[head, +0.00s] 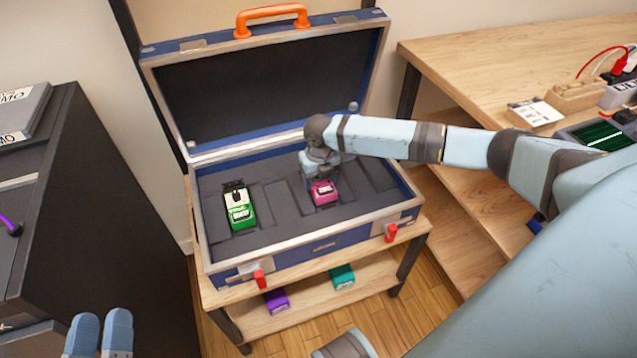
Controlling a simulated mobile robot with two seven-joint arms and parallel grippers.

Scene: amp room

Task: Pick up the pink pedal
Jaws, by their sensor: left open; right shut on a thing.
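The pink pedal (324,193) is in the open blue case (325,244), right of the middle of its dark foam insert. My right gripper (321,178) reaches into the case from above and is shut on the far end of the pink pedal. Its fingers are small and partly hidden by the wrist. I cannot tell whether the pedal is lifted off the foam. My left gripper (100,335) is open and empty at the bottom left, away from the case.
A green pedal (240,209) sits in the case's left slot. A purple pedal (277,300) and a teal pedal (342,277) are on the lower shelf. A black cabinet (80,215) stands left; a wooden desk (470,60) stands right. The case lid (265,85) stands open behind.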

